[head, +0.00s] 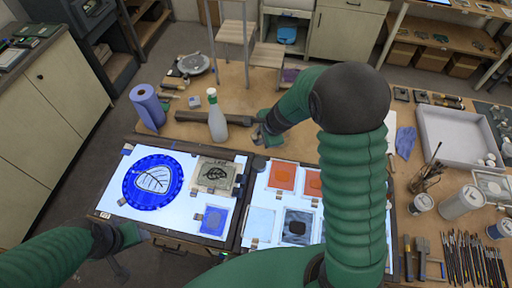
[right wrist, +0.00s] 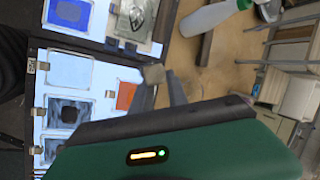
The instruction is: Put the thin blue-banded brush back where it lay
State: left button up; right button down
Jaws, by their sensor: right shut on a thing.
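My right gripper (head: 266,132) is over the table between the spray bottle and the light panels. In the right wrist view the right gripper (right wrist: 157,88) is shut on a small tan, square-ended thing (right wrist: 155,73); I cannot tell whether it is part of a brush, and no blue band shows on it. Several brushes (head: 474,258) lie in a row at the lower right of the head view; a thin blue-banded one cannot be picked out. My left gripper (head: 122,256) hangs low at the left, in front of the panels, and its opening is unclear.
A white spray bottle (head: 217,120) stands beside a blue paper roll (head: 147,107). Cans (head: 461,203) and a brush pot (head: 424,180) stand on the right, below a grey tray (head: 455,155).

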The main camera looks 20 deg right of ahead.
jog(key=shift+r, duration=0.7)
pick_arm(q)
jog(key=shift+r, duration=0.5)
pick_arm(e)
jog(key=shift+f, duration=0.15)
